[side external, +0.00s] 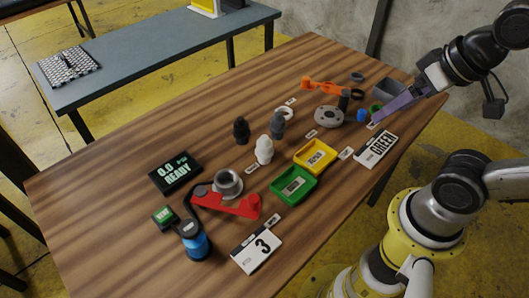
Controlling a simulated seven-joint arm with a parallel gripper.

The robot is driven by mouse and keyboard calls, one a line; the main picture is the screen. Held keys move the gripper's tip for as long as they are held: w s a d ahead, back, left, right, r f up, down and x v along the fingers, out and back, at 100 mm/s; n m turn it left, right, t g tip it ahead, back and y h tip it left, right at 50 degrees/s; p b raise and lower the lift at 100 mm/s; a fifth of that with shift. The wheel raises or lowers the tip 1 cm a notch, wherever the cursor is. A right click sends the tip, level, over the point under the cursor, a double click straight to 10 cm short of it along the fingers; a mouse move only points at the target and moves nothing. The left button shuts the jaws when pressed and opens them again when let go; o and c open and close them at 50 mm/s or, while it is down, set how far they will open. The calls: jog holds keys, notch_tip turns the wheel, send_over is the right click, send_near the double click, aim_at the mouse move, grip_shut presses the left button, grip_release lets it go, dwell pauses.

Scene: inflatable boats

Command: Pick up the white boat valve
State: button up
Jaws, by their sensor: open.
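The white boat valve (264,149) stands upright near the middle of the wooden table (120,185).
A green tray (314,186) and a yellow tray (329,147) lie right of the valve. A red tool with a grey ring (240,208) lies in front. The table's left part is clear.

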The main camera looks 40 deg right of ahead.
notch_tip(320, 180, up, 3)
jog(key=w+m, duration=0.2)
jog(key=m, duration=0.2)
jog(key=m+g, duration=0.6)
jog(key=m, duration=0.6)
send_over(264, 137)
notch_tip(264, 137, down, 17)
jog(key=shift+s+d+f, duration=0.1)
jog(key=shift+d+f, duration=0.05)
jog(key=shift+f, duration=3.3)
jog(key=shift+c, duration=0.3)
grip_shut()
